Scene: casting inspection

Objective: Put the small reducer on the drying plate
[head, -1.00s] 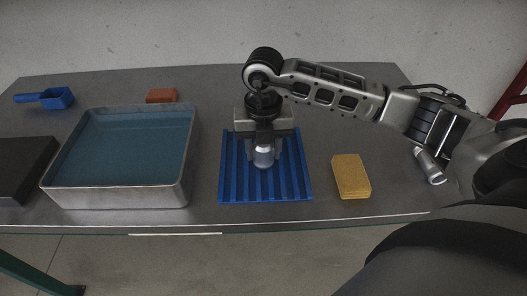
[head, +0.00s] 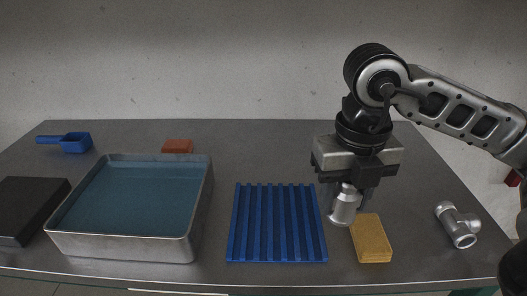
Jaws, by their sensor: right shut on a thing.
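A small silver reducer (head: 344,206) is held upright between the fingers of my right gripper (head: 346,200). It appears above the table, between the blue ribbed plate and the yellow block; its exact height is hard to tell. The blue ribbed plate (head: 234,240) lies bare at the middle front of the table. A flat dark slab (head: 28,208) lies at the far left, cut by the picture edge. I cannot tell from looks which of these two is the drying plate. My left gripper is out of view.
A metal tank (head: 120,249) of blue-green liquid stands between slab and ribbed plate. A yellow block (head: 371,240) lies just beyond the reducer's right side. A silver tee fitting (head: 459,225) lies at the right. A blue scoop (head: 75,143) and an orange block (head: 177,146) are at the back.

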